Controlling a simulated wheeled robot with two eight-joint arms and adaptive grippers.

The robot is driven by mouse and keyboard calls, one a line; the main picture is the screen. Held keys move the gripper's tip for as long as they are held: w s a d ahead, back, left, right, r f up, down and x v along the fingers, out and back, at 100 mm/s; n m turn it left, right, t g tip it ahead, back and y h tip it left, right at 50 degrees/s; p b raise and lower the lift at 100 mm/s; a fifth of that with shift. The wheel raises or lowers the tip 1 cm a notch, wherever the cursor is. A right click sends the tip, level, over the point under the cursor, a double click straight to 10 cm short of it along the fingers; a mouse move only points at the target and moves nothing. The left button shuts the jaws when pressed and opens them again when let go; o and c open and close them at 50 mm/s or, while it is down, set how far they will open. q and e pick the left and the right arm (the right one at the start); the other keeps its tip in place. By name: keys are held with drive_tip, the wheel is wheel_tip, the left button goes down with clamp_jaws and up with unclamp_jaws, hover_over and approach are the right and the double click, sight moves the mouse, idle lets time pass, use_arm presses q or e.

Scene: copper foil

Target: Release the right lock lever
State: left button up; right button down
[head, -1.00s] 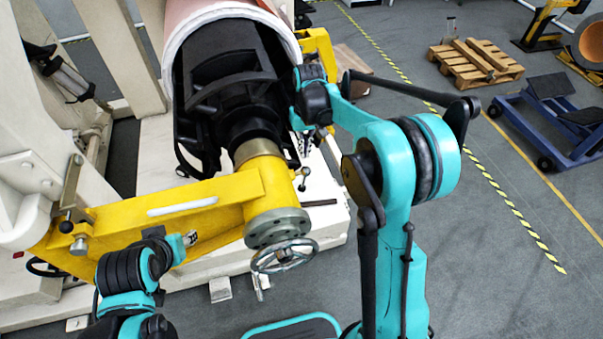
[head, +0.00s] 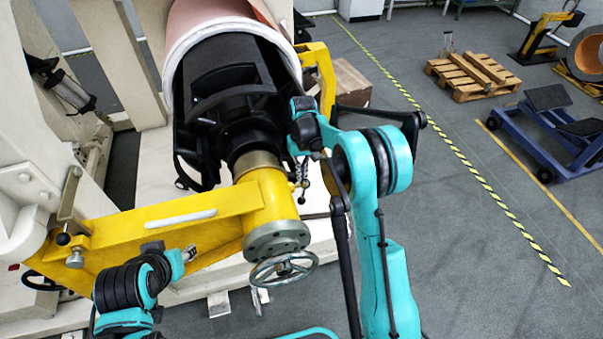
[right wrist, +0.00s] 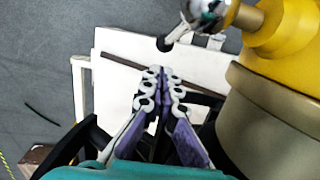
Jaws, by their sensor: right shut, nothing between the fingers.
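The right lock lever shows in the right wrist view as a short rod with a black ball end (right wrist: 166,43) on a shiny round hub, beside the yellow arm. In the head view the lever (head: 304,183) is small and partly hidden below my right gripper (head: 303,160). In the right wrist view my right gripper (right wrist: 161,72) is shut and empty, its purple-sided fingers together. Its tips appear just below the ball end, with a small gap in the picture; depth is unclear. My left gripper (head: 188,254) is by the yellow arm's lower edge, its fingers too small to judge.
The yellow arm (head: 215,203) carries a grey flange and a handwheel (head: 283,268) at its right end. The copper foil roll (head: 195,18) and black mandrel lie behind. A wooden pallet (head: 470,78) and blue cart (head: 560,125) stand on the floor at right, where there is free room.

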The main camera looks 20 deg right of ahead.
sight(304, 199)
drive_tip(key=f, duration=0.2)
drive_tip(key=f+b, duration=0.1)
drive_tip(key=f, duration=0.3)
drive_tip(key=shift+s+a, duration=0.2)
drive_tip(key=shift+s, duration=0.15)
drive_tip(key=shift+s+f+b, duration=0.1)
drive_tip(key=shift+s+b, duration=0.25)
drive_tip(key=shift+b, duration=0.05)
drive_tip(key=shift+s+f, duration=0.15)
drive_tip(key=shift+s, duration=0.1)
drive_tip(key=shift+s+d+f+b, duration=0.1)
drive_tip(key=shift+s+f+b, duration=0.2)
drive_tip(key=shift+s, duration=0.15)
drive_tip(key=shift+s+f+b, duration=0.15)
drive_tip(key=shift+s+b, duration=0.1)
drive_tip(key=shift+s, duration=0.2)
drive_tip(key=shift+s+f+g+b, duration=0.2)
drive_tip(key=shift+s+g+b, duration=0.4)
drive_tip(key=shift+s+g, duration=1.05)
drive_tip(key=shift+r, duration=0.15)
